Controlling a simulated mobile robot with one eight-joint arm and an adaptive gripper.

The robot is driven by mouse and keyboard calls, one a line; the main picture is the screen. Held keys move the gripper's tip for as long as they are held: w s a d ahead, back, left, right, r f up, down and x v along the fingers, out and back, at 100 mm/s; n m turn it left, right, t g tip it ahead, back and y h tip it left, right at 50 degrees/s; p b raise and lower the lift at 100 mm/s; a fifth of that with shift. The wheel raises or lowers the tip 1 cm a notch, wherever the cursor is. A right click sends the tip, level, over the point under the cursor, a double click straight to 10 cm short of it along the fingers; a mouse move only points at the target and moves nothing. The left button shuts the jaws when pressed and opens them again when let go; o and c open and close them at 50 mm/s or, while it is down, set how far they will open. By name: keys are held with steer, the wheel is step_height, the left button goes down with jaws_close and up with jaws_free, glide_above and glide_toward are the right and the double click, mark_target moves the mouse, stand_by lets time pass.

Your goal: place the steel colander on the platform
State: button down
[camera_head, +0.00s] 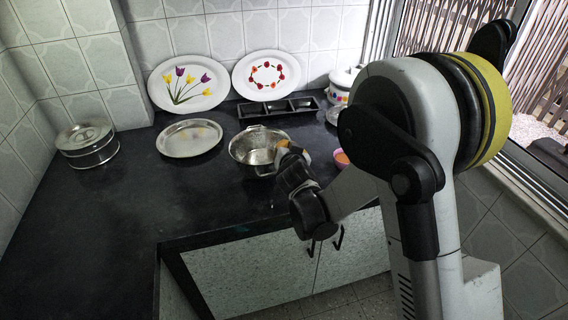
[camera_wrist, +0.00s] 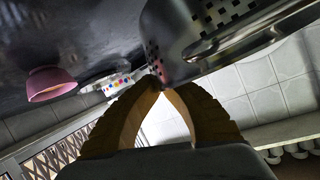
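The steel colander (camera_head: 257,147) is a shiny bowl near the middle of the black counter in the head view. In the wrist view its perforated wall and a loop handle (camera_wrist: 262,36) fill the upper right, close to the camera. My gripper (camera_head: 287,151) is at the colander's right side. In the wrist view my gripper's yellowish fingers (camera_wrist: 159,86) converge to a point at the colander's edge and look closed on it; the exact contact is hard to see. I cannot tell which thing is the platform.
A round steel plate (camera_head: 189,138) lies left of the colander, and a lidded steel tin (camera_head: 87,143) stands farther left. Two decorated plates (camera_head: 188,83) (camera_head: 266,75) lean on the wall. A black compartment tray (camera_head: 278,107) is behind. A pink bowl (camera_wrist: 50,83) is nearby. The front-left counter is clear.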

steer(key=shift+w+a+f, duration=0.2)
steer(key=shift+a+f, duration=0.25)
steer(key=shift+a, duration=0.15)
step_height(320, 180, down, 4)
steer(key=b, duration=0.2)
steer(key=shift+b, duration=0.3)
steer(key=shift+r, duration=0.15)
steer(key=c, duration=1.6)
jaws_free()
steer(key=shift+d, duration=0.1)
steer(key=shift+s, duration=0.1)
